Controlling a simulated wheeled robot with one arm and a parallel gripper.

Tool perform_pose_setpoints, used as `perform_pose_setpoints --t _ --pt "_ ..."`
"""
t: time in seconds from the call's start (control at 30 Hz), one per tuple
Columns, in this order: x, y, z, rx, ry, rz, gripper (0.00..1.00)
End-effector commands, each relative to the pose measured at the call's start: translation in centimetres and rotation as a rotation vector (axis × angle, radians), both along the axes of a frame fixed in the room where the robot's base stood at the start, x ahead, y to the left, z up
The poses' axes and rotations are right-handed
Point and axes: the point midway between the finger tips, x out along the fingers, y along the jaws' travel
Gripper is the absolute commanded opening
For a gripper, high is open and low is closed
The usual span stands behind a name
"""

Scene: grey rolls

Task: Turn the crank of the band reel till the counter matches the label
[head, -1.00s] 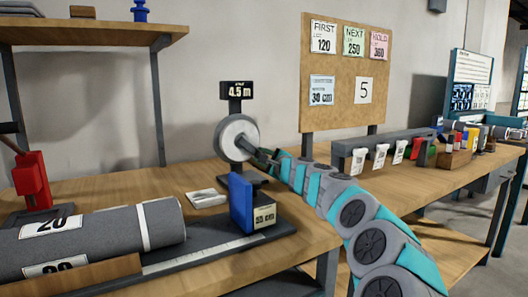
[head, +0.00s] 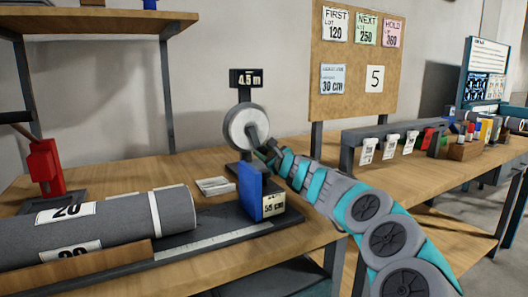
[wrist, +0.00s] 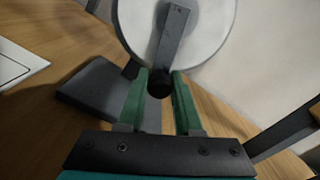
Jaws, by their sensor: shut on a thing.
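The band reel's pale round disc (head: 245,127) stands upright on a dark post on the bench. In the wrist view the grey crank arm (wrist: 172,42) hangs down across the disc (wrist: 212,32) to a dark knob (wrist: 159,88). My gripper (wrist: 160,84) is shut on this knob, with a green finger on each side. In the head view my gripper (head: 266,150) is at the reel's lower right, small and partly hidden. A label on the board (head: 375,79) reads 5; which label belongs to the reel I cannot tell.
A grey roll (head: 110,225) labelled 20 lies front left beside a ruled rail. A blue block (head: 250,191) with a cm tag stands below the reel. A red device (head: 45,167) is at left. Tagged items line the right bench (head: 425,185).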

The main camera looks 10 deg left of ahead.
Motion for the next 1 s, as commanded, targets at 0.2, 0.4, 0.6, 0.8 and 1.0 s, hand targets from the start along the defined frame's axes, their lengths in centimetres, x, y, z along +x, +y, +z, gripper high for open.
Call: perform_pose_setpoints --t 0.2,0.4,0.6,0.8,1.0 --pt "0.04 -0.07 -0.14 0.0 0.002 -0.001 0.0" --pt "0.03 -0.06 -0.11 0.0 0.001 0.0 0.47" --pt "0.01 -0.04 -0.05 0.0 0.0 0.0 0.64" --pt "-0.01 -0.04 -0.02 0.0 0.0 0.0 0.64" --pt "-0.58 -0.53 0.06 0.002 -0.001 -0.001 0.64"
